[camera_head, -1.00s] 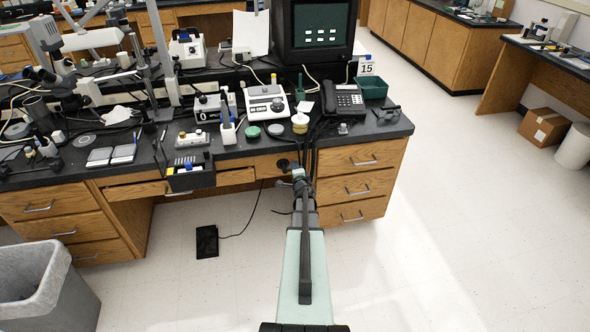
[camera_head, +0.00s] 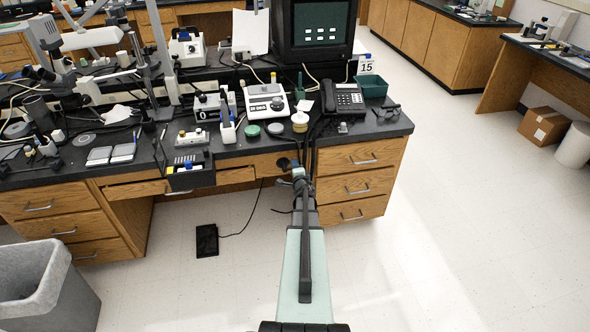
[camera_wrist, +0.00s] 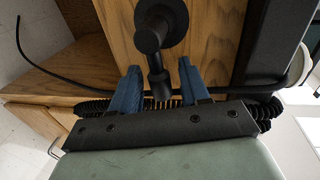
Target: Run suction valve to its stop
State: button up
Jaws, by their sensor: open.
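The suction valve (camera_head: 283,163) is a black round fitting on the wooden front under the bench top. In the wrist view the suction valve (camera_wrist: 160,18) shows a round flange with a dark lever-like stem hanging from it. My gripper (camera_wrist: 159,66) has two blue fingers standing apart, one on each side of the stem's lower end. The fingers look clear of the stem on both sides; light contact cannot be ruled out. In the head view my gripper (camera_head: 298,178) is small and close below the valve, its fingers mostly hidden by my arm.
The black bench top (camera_head: 340,133) overhangs the valve. Wooden drawers (camera_head: 352,187) stand right of it, and an open knee space lies to the left. A black cable (camera_wrist: 45,78) hangs left in the wrist view. A foot pedal (camera_head: 207,240) lies on otherwise clear floor nearby.

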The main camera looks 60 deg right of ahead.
jog(key=v, duration=1.4)
jog(key=shift+d, duration=0.1)
